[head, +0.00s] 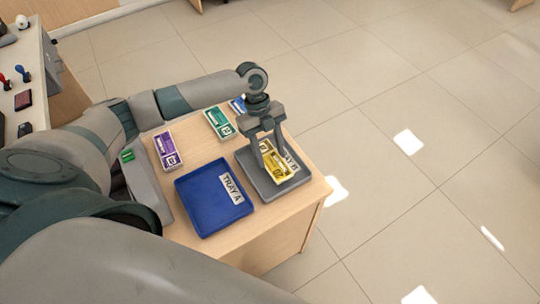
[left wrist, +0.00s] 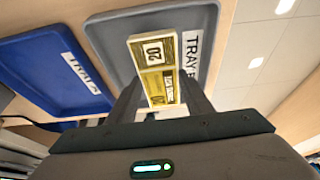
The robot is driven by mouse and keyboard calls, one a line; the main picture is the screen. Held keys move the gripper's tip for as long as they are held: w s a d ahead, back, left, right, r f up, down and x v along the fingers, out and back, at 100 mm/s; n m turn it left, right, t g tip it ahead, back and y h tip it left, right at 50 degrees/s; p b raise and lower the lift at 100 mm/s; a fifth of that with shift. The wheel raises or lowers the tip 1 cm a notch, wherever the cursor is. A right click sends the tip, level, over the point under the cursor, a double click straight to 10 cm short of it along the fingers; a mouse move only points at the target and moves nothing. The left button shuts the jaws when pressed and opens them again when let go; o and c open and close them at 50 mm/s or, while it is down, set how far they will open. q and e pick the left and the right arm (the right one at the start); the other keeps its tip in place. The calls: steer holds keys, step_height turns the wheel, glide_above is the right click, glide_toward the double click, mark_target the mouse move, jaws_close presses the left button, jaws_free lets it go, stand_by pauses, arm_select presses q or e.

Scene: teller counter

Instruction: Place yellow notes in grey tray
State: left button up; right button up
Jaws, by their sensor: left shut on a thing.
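The yellow notes (head: 276,165) are a bundle marked 20. My left gripper (head: 273,160) is shut on them, over the grey tray (head: 298,183). In the left wrist view the yellow notes (left wrist: 154,68) stand between the two fingers, with the grey tray (left wrist: 112,38) behind them. I cannot tell whether the notes touch the tray floor. The grey tray's label is partly covered by the notes. My right gripper does not show.
A blue tray (head: 192,201) labelled TRAY A lies left of the grey tray. A purple bundle (head: 167,149), a green bundle (head: 218,123) and a partly hidden blue bundle (head: 237,105) lie farther back. The counter's right edge is close to the grey tray.

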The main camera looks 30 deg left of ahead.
arm_select(q)
step_height(320, 180, down, 2)
steer(key=shift+p, duration=0.3)
steer(key=shift+f, duration=0.2)
steer(key=shift+f, duration=0.15)
steer(key=o, duration=1.1)
steer(key=shift+r, duration=0.2)
